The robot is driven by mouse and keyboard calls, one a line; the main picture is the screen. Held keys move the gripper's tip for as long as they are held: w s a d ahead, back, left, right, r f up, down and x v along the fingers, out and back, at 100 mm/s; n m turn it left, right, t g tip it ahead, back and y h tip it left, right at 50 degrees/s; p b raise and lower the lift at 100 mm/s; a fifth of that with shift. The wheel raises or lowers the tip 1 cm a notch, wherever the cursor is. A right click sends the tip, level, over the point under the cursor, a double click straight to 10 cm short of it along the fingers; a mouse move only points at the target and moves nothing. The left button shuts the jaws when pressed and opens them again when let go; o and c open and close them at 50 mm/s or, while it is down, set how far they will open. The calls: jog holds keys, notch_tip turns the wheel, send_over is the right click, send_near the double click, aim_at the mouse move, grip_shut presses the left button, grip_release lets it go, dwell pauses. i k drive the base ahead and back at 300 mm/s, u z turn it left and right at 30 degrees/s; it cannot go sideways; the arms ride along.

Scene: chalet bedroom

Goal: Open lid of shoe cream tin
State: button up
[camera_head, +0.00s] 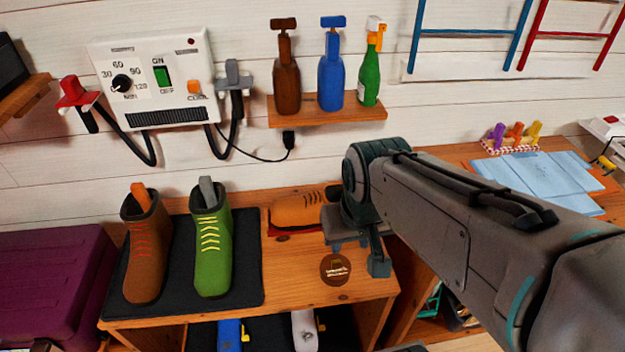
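The shoe cream tin (336,270) looks like a small round brown tin with pale markings on its top. It sits on the wooden bench top near the front edge. My gripper (358,254) hangs just behind and to the right of the tin, pointing down. Its fingers look spread apart, with nothing visible between them. I cannot tell whether a finger touches the tin. The lid appears to be on the tin.
An orange shoe (297,210) lies behind the tin, partly hidden by my gripper. A brown boot (146,250) and a green boot (211,245) stand on a black mat (253,270) at left. A shelf (300,108) with several bottles hangs above.

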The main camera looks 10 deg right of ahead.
aim_at(334, 267)
jog(key=k, duration=0.5)
jog(key=u, duration=1.2)
jog(key=i, duration=0.75)
jog(key=z, duration=1.95)
